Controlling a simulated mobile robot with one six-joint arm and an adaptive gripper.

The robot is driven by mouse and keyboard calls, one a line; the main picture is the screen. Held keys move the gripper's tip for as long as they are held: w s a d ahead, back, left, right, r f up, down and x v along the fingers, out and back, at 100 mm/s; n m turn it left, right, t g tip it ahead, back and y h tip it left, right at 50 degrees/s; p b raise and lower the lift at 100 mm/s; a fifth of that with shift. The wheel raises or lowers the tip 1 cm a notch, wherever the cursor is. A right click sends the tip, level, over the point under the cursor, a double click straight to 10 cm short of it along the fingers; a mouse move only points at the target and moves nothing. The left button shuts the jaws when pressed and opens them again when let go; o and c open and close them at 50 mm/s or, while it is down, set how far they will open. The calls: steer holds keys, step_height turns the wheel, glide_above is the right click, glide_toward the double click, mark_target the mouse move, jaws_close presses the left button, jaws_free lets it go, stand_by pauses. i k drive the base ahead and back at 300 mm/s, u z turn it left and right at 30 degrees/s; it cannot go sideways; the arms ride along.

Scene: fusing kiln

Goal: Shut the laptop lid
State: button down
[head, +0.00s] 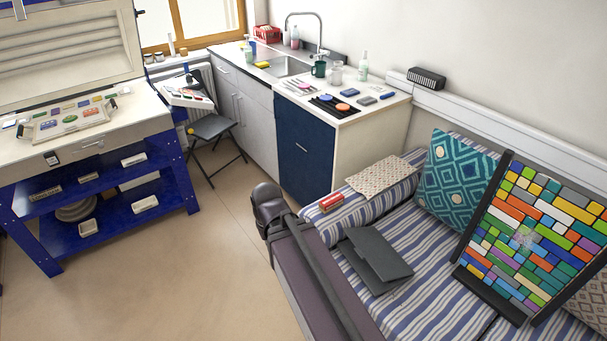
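A dark grey laptop (388,254) sits on the blue-and-white striped seat at the lower middle right. Its two panels are folded at a narrow angle, with a dark wedge-shaped gap between them, so the lid looks partly open. The screen face and the keys are not visible from here. The gripper itself is not visible.
A kitchen counter (380,107) stands behind. The floor (150,280) at left is clear up to the blue kiln stand (30,225).

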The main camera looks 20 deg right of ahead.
mark_target(371, 245)
steer(key=k, duration=1.35)
steer(key=z, duration=0.3)
steer(key=i, duration=0.85)
